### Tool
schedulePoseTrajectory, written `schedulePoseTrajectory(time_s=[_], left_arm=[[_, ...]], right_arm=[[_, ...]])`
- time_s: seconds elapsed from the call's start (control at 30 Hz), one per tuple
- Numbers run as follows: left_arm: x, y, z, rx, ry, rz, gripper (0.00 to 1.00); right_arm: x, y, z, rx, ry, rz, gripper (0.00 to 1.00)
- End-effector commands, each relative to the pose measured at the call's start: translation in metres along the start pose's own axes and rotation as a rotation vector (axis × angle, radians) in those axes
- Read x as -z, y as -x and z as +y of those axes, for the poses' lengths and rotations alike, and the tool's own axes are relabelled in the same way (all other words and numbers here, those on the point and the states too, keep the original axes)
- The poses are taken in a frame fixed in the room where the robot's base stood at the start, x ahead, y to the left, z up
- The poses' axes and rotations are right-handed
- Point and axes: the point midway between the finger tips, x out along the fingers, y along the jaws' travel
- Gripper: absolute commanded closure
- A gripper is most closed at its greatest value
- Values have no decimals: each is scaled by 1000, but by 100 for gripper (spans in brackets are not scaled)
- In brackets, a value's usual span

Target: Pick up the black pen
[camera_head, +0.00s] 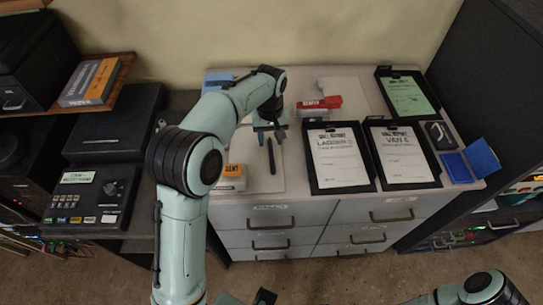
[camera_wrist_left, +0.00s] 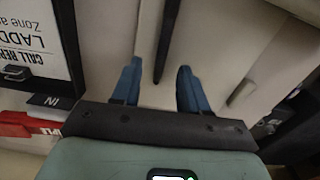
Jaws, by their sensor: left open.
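The black pen (camera_head: 271,156) lies on the light cabinet top, left of the clipboards. My left gripper (camera_head: 269,131) is above the cabinet top at the pen's far end.
Two clipboards (camera_head: 315,186) (camera_head: 433,183) lie right of the pen. A red-labelled stapler-like item (camera_head: 320,103) lies behind. A white and orange box (camera_head: 229,178) is left of the pen. A green-sheet clipboard (camera_head: 385,98) and blue pads (camera_head: 456,167) lie at the right.

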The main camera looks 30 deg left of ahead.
Motion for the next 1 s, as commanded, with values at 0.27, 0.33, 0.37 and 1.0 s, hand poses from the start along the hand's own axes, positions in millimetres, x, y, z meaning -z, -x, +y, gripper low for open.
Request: schedulePoseTrajectory(time_s=[0.27, 0.33, 0.37, 1.0], left_arm=[[0, -15, 0, -1, 0, 0, 56], [0, -15, 0, -1, 0, 0, 56], [0, -15, 0, -1, 0, 0, 56], [0, -5, 1, -3, -1, 3, 100]], right_arm=[[-1, -2, 1, 0, 0, -1, 0], [-1, -2, 1, 0, 0, -1, 0], [-1, -2, 1, 0, 0, -1, 0], [0, -1, 0, 0, 0, 0, 0]])
